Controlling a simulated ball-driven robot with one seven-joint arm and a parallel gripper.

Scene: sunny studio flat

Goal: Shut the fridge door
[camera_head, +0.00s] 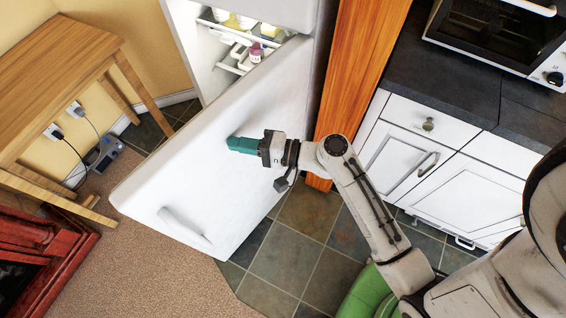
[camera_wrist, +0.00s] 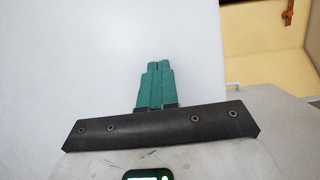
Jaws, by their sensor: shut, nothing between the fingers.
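The white fridge door (camera_head: 215,150) stands wide open in the head view, swung out toward the lower left. Its handle (camera_head: 185,228) is on the face turned toward me, near the lower free edge. The fridge (camera_head: 185,45) behind it shows shelves with several items inside. My gripper (camera_head: 232,143) is shut and empty, with its teal fingertips at the middle of the door's outer face. In the wrist view the shut fingers (camera_wrist: 158,72) point at the plain white door surface (camera_wrist: 80,60). I cannot tell whether the tips touch it.
A wooden table (camera_head: 60,75) stands left of the door. A red wooden piece (camera_head: 40,262) is at the lower left. White cabinets (camera_head: 410,150) and an orange wood panel (camera_head: 355,70) are on the right. A green object (camera_head: 368,295) sits on the tiled floor (camera_head: 295,240).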

